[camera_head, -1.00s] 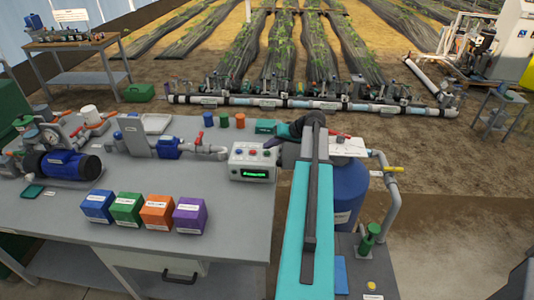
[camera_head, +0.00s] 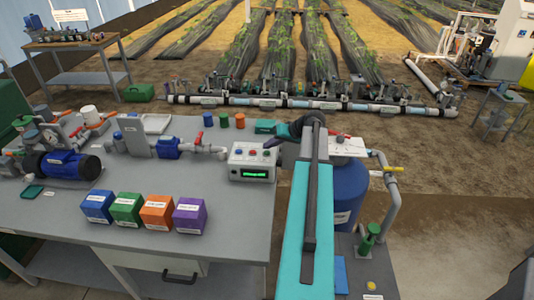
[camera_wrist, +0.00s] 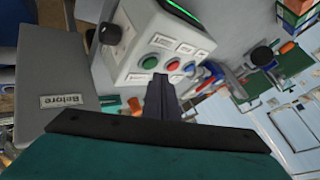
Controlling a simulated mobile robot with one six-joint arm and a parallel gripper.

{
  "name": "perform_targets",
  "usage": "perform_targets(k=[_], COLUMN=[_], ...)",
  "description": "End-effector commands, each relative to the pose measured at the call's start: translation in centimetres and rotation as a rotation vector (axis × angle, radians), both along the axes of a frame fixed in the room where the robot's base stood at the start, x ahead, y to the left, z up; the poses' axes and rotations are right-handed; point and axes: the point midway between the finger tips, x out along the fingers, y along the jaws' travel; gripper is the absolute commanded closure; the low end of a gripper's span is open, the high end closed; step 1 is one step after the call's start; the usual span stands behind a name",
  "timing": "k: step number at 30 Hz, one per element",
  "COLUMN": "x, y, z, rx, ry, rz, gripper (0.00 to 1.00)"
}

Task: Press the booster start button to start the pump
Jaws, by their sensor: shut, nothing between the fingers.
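The control box (camera_head: 252,163) stands at the right end of the bench in the head view, with a lit green display and a row of buttons. My gripper (camera_wrist: 160,80) is shut and empty. Its fingertips appear just below the green and red buttons in the wrist view; I cannot tell whether they touch.
A black knob (camera_wrist: 111,33) sits on the box's side. A grey block labelled "Before" (camera_wrist: 58,100) is at left in the wrist view. In the head view, a pump with a blue motor (camera_head: 65,164) and several coloured boxes, such as the purple one (camera_head: 189,215), stand on the bench.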

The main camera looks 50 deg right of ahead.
Motion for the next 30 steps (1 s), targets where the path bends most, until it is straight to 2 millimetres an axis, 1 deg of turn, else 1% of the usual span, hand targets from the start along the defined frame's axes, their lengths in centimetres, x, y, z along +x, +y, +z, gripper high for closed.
perform_targets(k=[12, 30], x=[0.03, 0.02], y=[0.02, 0.02], z=[-0.87, -0.97], rx=[0.0, 0.0], ry=[0.0, 0.0], rz=[0.0, 0.0], gripper=[1.0, 1.0])
